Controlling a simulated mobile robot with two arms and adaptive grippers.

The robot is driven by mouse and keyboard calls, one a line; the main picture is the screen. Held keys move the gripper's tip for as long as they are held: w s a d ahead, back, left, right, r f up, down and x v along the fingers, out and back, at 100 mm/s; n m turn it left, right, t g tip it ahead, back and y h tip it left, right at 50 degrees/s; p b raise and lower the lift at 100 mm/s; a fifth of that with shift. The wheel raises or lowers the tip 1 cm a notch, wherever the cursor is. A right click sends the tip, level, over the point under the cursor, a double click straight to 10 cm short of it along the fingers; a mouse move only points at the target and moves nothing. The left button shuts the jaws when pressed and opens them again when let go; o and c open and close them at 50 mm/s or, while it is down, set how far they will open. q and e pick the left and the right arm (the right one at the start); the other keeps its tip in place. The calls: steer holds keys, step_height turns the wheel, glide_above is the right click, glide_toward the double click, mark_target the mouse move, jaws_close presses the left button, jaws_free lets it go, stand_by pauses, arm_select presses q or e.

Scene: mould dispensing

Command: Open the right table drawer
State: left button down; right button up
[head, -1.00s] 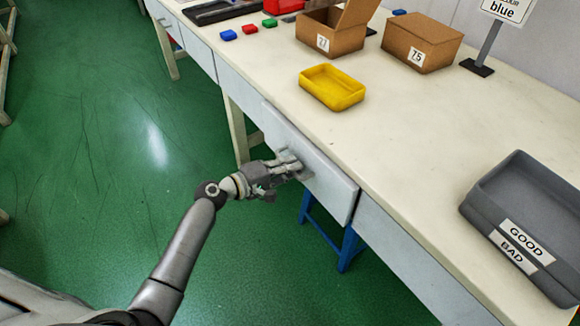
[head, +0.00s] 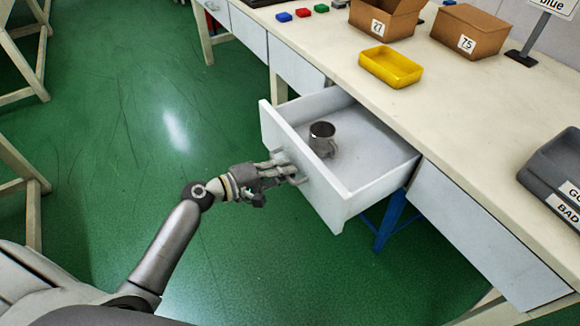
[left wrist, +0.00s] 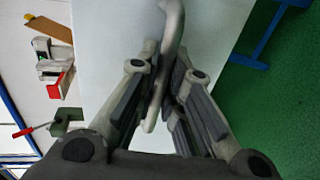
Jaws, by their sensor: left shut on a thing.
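The white table drawer (head: 372,147) is pulled well out from under the white table in the head view. A metal mug (head: 322,138) stands upright inside it, close to the drawer front. My left gripper (head: 293,171) is at the outer face of the drawer front, shut on the drawer handle. In the left wrist view the grey handle (left wrist: 172,50) runs between the two fingers of the left gripper (left wrist: 163,105), against the white drawer front (left wrist: 115,25). My right gripper is not in view.
On the table (head: 440,120) are a yellow tray (head: 390,67), cardboard boxes (head: 470,30), small coloured blocks (head: 303,13) and a grey GOOD/BAD bin (head: 555,175). A blue support (head: 388,222) stands below the drawer.

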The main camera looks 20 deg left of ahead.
arm_select(q)
steer(key=shift+s+a, duration=0.4)
steer(key=shift+s, duration=0.2)
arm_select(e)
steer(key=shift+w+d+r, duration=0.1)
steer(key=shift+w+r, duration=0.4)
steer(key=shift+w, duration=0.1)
arm_select(q)
steer(key=c, duration=1.5)
jaws_free()
steer(key=shift+c, duration=0.2)
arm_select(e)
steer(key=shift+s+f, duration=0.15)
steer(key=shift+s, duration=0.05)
arm_select(q)
steer(key=v, duration=1.2)
steer(key=shift+f, duration=0.1)
